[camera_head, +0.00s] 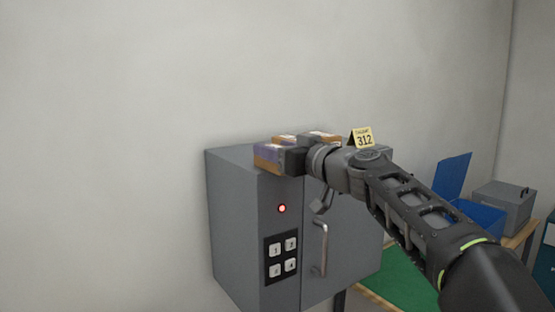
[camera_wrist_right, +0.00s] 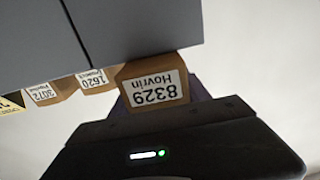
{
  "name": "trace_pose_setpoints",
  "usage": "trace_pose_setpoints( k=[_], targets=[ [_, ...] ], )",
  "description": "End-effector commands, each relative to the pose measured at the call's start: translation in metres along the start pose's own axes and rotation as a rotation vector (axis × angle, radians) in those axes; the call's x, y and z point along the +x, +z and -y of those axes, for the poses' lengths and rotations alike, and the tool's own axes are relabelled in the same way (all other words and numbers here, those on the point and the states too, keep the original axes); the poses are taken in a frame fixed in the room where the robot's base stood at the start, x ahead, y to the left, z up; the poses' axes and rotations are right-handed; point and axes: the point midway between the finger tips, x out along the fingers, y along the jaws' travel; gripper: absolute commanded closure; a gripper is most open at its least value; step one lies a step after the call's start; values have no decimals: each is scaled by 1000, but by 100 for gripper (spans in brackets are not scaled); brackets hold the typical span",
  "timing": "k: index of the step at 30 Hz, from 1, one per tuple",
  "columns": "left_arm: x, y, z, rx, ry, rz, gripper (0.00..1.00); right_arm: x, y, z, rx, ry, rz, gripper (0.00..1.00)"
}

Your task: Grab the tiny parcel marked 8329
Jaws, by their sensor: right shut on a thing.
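The small brown parcel marked 8329 Hovrin (camera_wrist_right: 152,90) shows its white label upside down in the right wrist view, close against the dark jaws. In the head view this parcel (camera_head: 267,156), brown with a purple part, is at the top front left corner of the grey cabinet (camera_head: 232,215). My right gripper (camera_head: 288,159) is shut on it, reaching in from the right. I cannot tell whether the parcel still touches the cabinet top. My left gripper is not in view.
Parcels marked 1620 (camera_wrist_right: 97,80) and 3072 (camera_wrist_right: 50,92) stand beside it on the cabinet. A yellow 312 sign (camera_head: 363,138) stands farther right. The cabinet front has a keypad (camera_head: 283,257), a red light (camera_head: 282,209) and a handle (camera_head: 321,248). Blue bins (camera_head: 478,214) are at right.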

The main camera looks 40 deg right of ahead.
Motion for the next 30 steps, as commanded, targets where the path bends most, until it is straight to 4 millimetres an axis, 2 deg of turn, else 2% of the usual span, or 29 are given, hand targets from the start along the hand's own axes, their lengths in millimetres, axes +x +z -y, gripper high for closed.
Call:
trace_pose_setpoints(
  k=[1, 11, 23, 26, 30],
  targets=[
    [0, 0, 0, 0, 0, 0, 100, 0, 0, 0, 0, 0, 0, 69],
    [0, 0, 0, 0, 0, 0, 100, 0, -1, 0, 0, 0, -1, 95],
    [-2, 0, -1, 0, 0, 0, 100, 0, -8, 0, 0, 0, -2, 95],
    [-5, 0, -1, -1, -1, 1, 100, 0, -16, 0, 0, -1, -2, 95],
    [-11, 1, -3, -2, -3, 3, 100, 0, -37, 0, -3, 0, -5, 95]
  ],
)
